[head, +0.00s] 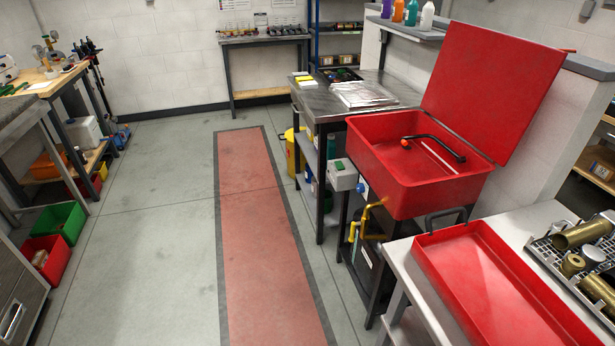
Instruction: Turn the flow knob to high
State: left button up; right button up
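A red parts washer (400,180) with its lid (490,85) raised stands right of centre. A black curved spout (435,140) with a red-orange tip lies over its basin. On its left side is a grey control box (342,174) with a green spot on it. Beside the box is a small blue round part (361,189), and below is yellow pipework (366,220). I cannot tell which of these small parts is the flow knob, nor its setting. Neither of my grippers is in view.
A red tray (500,290) lies on a bench at front right, beside a rack of brass cylinders (580,235). A steel bench (345,95) stands behind the washer. A red floor strip (255,230) and grey floor left of the washer are clear. Bins (62,222) stand far left.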

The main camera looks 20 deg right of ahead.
aim_at(360, 187)
jog(key=z, duration=0.05)
jog(key=i, duration=0.95)
jog(key=z, duration=1.15)
jog(key=i, duration=0.5)
jog(key=z, duration=0.6)
